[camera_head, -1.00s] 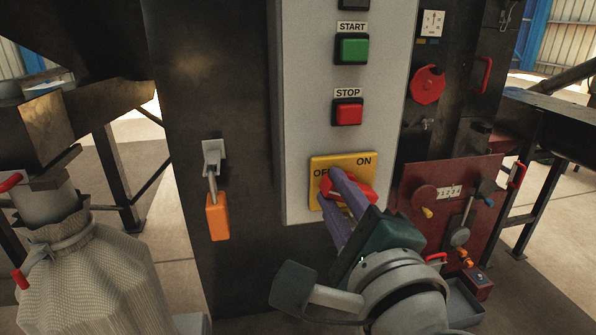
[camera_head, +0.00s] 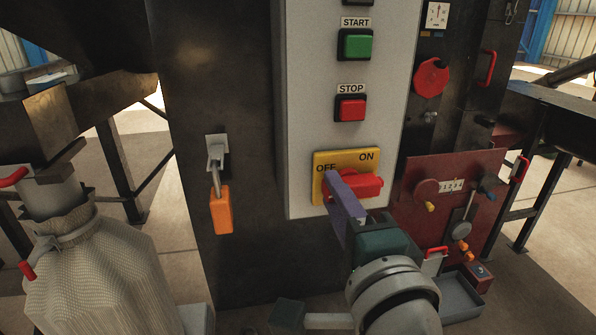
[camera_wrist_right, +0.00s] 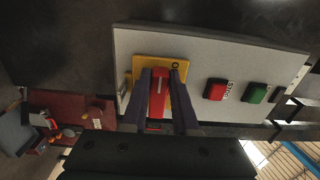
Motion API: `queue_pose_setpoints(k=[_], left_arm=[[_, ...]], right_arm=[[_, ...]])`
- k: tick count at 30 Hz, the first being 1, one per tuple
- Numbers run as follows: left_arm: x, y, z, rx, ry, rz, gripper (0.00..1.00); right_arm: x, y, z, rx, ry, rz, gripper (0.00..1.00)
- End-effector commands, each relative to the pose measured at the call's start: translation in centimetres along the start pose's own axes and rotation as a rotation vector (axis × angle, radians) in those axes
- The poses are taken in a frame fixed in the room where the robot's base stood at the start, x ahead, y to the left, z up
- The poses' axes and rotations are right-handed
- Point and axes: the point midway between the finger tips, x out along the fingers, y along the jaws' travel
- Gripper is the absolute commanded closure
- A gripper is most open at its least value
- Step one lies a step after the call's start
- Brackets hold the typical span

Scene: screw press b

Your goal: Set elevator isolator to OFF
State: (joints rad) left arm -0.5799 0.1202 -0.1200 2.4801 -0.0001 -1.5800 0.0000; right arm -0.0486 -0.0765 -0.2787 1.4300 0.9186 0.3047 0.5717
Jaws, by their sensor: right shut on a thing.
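The elevator isolator is a red handle (camera_head: 368,187) on a yellow plate (camera_head: 342,160), low on the grey control panel. The plate is marked OFF at the left and ON at the upper right. In the head view the handle lies roughly level, partly hidden by my fingers. My right gripper (camera_head: 336,188) is shut on it from the front. In the right wrist view the purple fingers of the gripper (camera_wrist_right: 160,78) lie on both sides of the red handle (camera_wrist_right: 158,95). My left gripper is not in view.
Above the plate are a red STOP button (camera_head: 351,108) and a green START button (camera_head: 358,44). An orange padlock (camera_head: 221,210) hangs on the dark column to the left. A dark red panel (camera_head: 447,195) with small levers stands close at the right. A sack (camera_head: 100,275) is at lower left.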

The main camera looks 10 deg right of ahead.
Motion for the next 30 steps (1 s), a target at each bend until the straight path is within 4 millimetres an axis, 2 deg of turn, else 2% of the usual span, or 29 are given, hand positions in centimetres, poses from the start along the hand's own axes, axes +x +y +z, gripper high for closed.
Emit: queue_pose_setpoints(k=[6, 7, 15, 23, 26, 30], left_arm=[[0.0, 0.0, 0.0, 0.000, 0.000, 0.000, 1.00], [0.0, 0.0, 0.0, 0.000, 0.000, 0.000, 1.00], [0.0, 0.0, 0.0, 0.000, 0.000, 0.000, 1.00], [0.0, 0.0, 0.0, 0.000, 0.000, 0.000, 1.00], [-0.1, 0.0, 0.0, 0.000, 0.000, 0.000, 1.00], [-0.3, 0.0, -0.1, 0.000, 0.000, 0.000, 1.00]], right_arm=[[0.0, 0.1, 0.0, -0.006, 0.000, 0.001, 1.00], [0.0, 0.1, 0.0, -0.006, 0.000, 0.001, 0.71], [0.0, 0.1, 0.0, -0.003, 0.000, 0.001, 0.43], [-0.2, 0.0, 0.0, -0.002, 0.000, 0.001, 0.43], [-1.0, 0.1, 0.0, -0.003, 0.000, 0.003, 0.43], [-3.4, 0.1, 0.0, -0.002, 0.000, 0.004, 0.43]])
